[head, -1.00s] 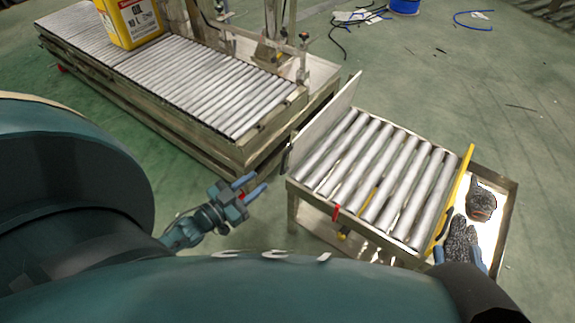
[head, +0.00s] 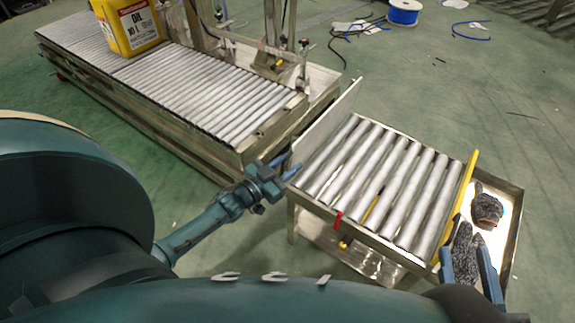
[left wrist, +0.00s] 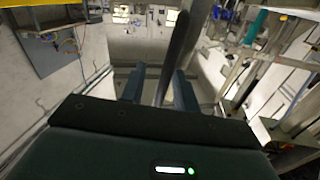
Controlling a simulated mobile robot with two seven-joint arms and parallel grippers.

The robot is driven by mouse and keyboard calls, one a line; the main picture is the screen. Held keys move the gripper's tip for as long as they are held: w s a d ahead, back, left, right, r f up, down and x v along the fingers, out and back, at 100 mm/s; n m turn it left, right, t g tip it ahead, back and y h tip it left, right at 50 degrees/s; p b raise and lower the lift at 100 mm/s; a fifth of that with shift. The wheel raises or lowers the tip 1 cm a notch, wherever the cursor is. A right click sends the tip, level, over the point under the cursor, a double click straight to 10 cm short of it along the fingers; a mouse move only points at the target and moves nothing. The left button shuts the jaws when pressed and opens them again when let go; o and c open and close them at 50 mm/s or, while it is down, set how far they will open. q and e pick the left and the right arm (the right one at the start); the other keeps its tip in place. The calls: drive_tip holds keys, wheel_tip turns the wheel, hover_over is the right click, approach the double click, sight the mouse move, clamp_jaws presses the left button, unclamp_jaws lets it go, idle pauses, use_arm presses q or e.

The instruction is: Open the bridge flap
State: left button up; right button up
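The bridge flap (head: 328,125) is a pale thin panel standing up along the left side of the small roller table (head: 362,235), facing the gap to the long conveyor. My left gripper (head: 284,167) is open at the near end of the flap. In the left wrist view a thin grey panel edge (left wrist: 181,50), which looks like the flap, runs between the two spread blue fingers (left wrist: 158,90); I cannot tell whether they touch it. My right gripper (head: 468,262) has its blue fingers apart on either side of a dark speckled glove (head: 463,247); contact is unclear.
The long roller conveyor (head: 215,98) with a yellow oil can (head: 130,28) stands at the back left. A yellow bar (head: 458,205) edges the small table's right side. A metal tray (head: 512,215) there holds another glove (head: 487,207). A red tag (head: 338,219) hangs in front.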

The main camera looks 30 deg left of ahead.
use_arm(q)
drive_tip(key=shift+c, duration=0.2)
drive_tip(key=c, duration=0.6)
drive_tip(key=shift+s+d, duration=0.1)
clamp_jaws()
drive_tip(key=shift+d, duration=0.1)
